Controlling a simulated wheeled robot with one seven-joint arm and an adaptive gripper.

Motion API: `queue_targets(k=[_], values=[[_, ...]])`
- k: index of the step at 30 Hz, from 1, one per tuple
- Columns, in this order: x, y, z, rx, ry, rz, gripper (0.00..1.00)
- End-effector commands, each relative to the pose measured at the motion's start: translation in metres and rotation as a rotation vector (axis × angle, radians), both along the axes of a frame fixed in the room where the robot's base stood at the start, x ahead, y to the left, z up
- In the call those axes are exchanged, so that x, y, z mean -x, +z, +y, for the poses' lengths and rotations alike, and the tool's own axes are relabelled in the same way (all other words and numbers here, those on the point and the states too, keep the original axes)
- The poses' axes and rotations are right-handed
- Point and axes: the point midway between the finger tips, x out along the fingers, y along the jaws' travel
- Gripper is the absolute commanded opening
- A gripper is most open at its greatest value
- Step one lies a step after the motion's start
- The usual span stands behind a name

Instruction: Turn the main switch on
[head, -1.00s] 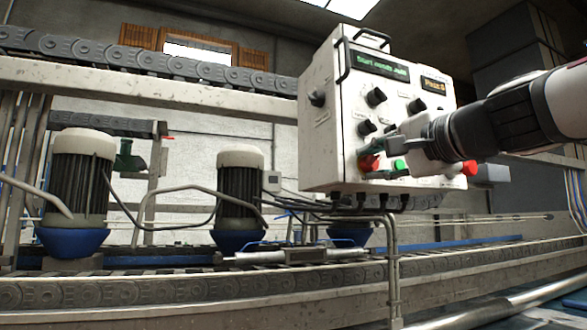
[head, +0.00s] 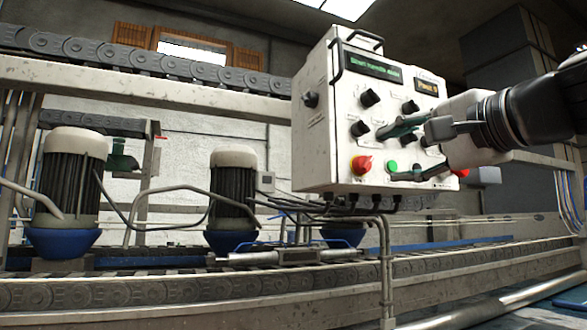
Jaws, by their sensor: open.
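A white control box (head: 318,150) hangs at centre right in the head view. Its front carries several black knobs, including an upper one (head: 370,97) and a lower one (head: 360,128). A red knob (head: 362,164) is at the lower left of the front, with a green button (head: 393,166) to its right. A black knob (head: 310,99) sits on the box's left side. No readable label shows which control is the main switch. My gripper (head: 388,154) is open in front of the panel, its fingers apart above and below the green button. Contact cannot be told.
Two small displays, one green-lettered (head: 373,66) and one orange (head: 427,85), are at the panel's top. Motors (head: 233,185) and conveyor rails (head: 180,290) fill the left and front. Pipes (head: 386,250) run below the box.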

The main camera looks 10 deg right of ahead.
Motion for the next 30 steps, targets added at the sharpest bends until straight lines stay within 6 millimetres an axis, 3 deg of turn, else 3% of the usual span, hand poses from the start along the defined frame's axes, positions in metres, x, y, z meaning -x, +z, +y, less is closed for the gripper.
queue_targets(k=[3,9,27,30], values=[[0.021,0.0,-0.007,-0.001,-0.002,-0.001,0.47],[0.04,0.0,-0.013,0.0,-0.001,0.0,0.47],[0.043,-0.001,-0.014,0.0,0.001,0.002,0.47],[0.043,-0.011,-0.009,0.02,0.012,0.021,0.47]])
